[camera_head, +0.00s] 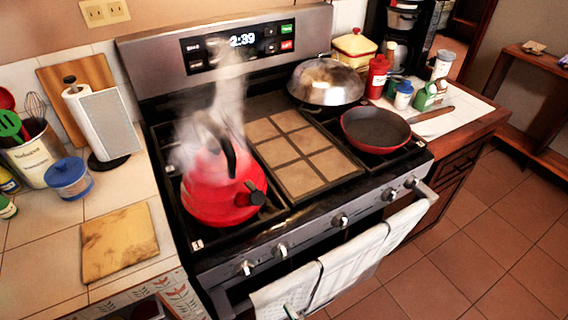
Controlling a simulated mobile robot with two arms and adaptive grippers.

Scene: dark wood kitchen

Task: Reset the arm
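Neither of my grippers can be made out in the head view, and I see no clear part of either arm. What they hold, if anything, is out of sight. A red kettle (222,188) stands on the left front of the stove (300,205), with steam rising above it. A small greenish-grey shape shows at the bottom edge in front of the towels; I cannot tell what it is.
A red pan (375,129) and a lidded wok (325,82) sit on the stove's right side. Towels (345,262) hang from the oven handle. The left counter holds a cutting board (119,241), paper towel roll (103,124) and blue-lidded jar (68,179). Tiled floor at right is clear.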

